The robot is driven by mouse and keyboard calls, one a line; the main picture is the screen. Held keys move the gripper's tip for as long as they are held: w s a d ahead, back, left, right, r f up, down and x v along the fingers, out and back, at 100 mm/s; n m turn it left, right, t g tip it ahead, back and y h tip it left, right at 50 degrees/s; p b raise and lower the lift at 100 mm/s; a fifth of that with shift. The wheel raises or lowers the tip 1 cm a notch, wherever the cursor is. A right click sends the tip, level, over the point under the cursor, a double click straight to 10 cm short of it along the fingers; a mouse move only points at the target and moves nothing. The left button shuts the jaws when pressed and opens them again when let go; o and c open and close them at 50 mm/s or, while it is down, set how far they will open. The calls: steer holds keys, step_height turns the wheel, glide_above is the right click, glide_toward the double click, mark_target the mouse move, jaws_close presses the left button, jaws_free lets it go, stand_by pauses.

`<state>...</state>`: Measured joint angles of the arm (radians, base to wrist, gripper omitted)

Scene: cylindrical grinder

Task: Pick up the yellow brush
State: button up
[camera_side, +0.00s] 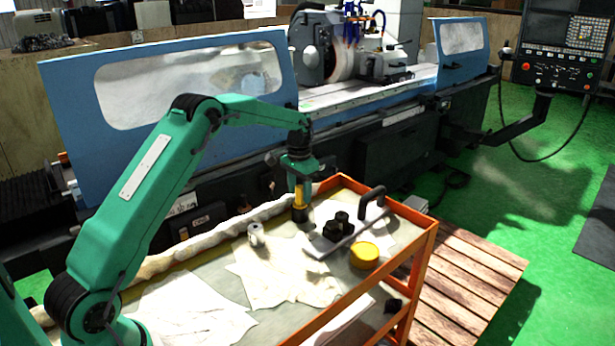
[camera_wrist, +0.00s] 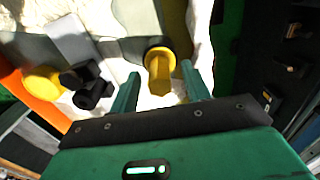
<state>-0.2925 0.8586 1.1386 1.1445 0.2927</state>
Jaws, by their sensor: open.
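The yellow brush (camera_side: 300,200) stands upright on the cart top, near its back edge, with a dark lower end. In the wrist view, the brush (camera_wrist: 160,70) shows end-on as a yellow shape between my two green fingers. My gripper (camera_side: 297,183) points down directly over the brush, with its fingers around the upper part of the brush. In the wrist view, my gripper (camera_wrist: 160,72) is open, and a gap shows beside the brush. I cannot tell whether either finger touches it.
The orange-framed cart (camera_side: 412,262) holds a black knobbed part (camera_side: 338,226), a round yellow container (camera_side: 364,256), a small metal cylinder (camera_side: 256,235) and white cloths (camera_side: 275,275). A long rolled cloth (camera_side: 215,236) runs along the back edge. The blue grinder (camera_side: 200,85) stands behind.

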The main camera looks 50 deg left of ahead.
steer(key=shift+f, duration=0.65)
jaws_close()
